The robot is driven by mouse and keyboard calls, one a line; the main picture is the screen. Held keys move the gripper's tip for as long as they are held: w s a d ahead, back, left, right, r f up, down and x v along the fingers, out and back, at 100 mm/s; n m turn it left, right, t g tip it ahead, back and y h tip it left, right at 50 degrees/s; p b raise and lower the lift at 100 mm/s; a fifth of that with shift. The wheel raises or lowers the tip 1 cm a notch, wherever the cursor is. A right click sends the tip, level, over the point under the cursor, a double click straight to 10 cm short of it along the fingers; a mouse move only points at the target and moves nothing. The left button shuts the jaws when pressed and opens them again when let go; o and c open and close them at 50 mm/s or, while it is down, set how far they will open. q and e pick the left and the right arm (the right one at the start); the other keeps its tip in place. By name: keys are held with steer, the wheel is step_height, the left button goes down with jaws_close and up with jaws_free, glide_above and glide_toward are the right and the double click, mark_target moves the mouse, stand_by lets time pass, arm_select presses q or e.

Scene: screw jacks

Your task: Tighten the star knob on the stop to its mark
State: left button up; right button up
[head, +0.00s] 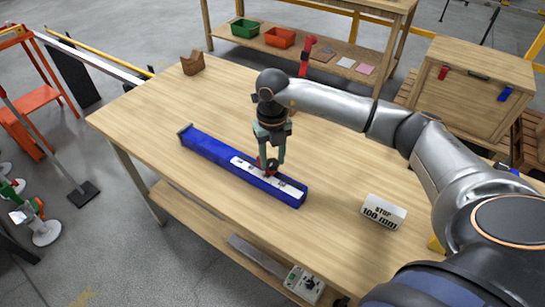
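A blue rail (212,148) with a white scale strip (291,189) lies slantwise on the wooden table. The stop (262,171), with some red showing, sits on the rail over the strip. The dark star knob (271,164) is on the stop, largely hidden by my fingers. My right gripper (270,161) points down at the knob, one finger on each side. It is too small to tell whether the fingers press on the knob. The knob's mark cannot be made out. A white block (383,211) reading "STOP 100 mm" stands on the table to the right. My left gripper is out of view.
A small brown holder (192,63) stands at the table's far left corner. A bench behind holds a green bin (244,28) and an orange bin (280,37). The tabletop left of and behind the rail is clear.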

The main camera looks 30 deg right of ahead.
mark_target(272, 162)
steer(key=o, duration=0.4)
step_height(272, 162, up, 12)
steer(key=shift+r+b, duration=0.25)
steer(key=shift+b, duration=0.2)
